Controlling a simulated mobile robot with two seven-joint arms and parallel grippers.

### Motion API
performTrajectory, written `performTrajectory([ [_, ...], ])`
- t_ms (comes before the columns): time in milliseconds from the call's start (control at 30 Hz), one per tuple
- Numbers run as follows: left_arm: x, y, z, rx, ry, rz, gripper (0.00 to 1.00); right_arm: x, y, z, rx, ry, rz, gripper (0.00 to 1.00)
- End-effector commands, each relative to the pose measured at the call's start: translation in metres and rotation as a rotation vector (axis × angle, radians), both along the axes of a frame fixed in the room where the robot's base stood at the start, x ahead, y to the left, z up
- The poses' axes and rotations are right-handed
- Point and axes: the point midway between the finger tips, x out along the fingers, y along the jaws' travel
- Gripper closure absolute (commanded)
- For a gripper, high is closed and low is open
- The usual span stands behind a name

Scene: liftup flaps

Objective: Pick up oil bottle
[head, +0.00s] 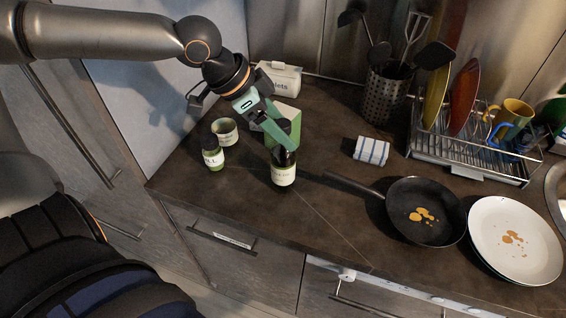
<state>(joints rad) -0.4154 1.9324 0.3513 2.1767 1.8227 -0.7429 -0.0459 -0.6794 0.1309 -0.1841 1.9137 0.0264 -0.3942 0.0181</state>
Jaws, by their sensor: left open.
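A tall dark bottle with a cream label (283,174), which looks like the oil bottle, stands upright on the dark counter near its front edge. The label is too small to read surely. My left gripper (281,132) reaches down from the upper left with its green fingers open at the bottle's upper part. The fingers hide part of the bottle's neck, and I cannot tell whether they touch it. My right gripper is not in view.
Boxes (281,80) stand behind. A striped cloth (372,151), a pan (424,211), a plate (515,240) and a dish rack (470,150) are to the right.

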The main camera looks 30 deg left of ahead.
Motion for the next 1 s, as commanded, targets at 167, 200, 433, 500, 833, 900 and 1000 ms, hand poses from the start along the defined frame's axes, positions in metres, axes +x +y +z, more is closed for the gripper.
performTrajectory([
  [167,0.006,-0.007,-0.025,0.003,0.006,-0.002,0.28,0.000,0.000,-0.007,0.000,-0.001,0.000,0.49],
  [200,0.009,-0.009,-0.029,0.003,0.004,-0.003,0.28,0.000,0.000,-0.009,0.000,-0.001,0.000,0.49],
  [433,0.015,-0.015,-0.039,-0.001,0.002,-0.001,0.28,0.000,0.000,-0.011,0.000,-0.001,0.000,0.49],
  [500,0.015,-0.015,-0.039,-0.001,0.001,-0.001,0.28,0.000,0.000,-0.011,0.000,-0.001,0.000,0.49],
  [833,0.015,-0.015,-0.038,-0.001,0.001,-0.001,0.50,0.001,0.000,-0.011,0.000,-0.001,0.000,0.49],
  [900,0.015,-0.015,-0.038,-0.001,0.001,-0.001,0.58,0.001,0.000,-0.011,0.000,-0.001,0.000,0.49],
  [1000,0.015,-0.015,-0.038,-0.001,0.002,-0.001,0.69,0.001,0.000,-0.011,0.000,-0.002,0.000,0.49],
])
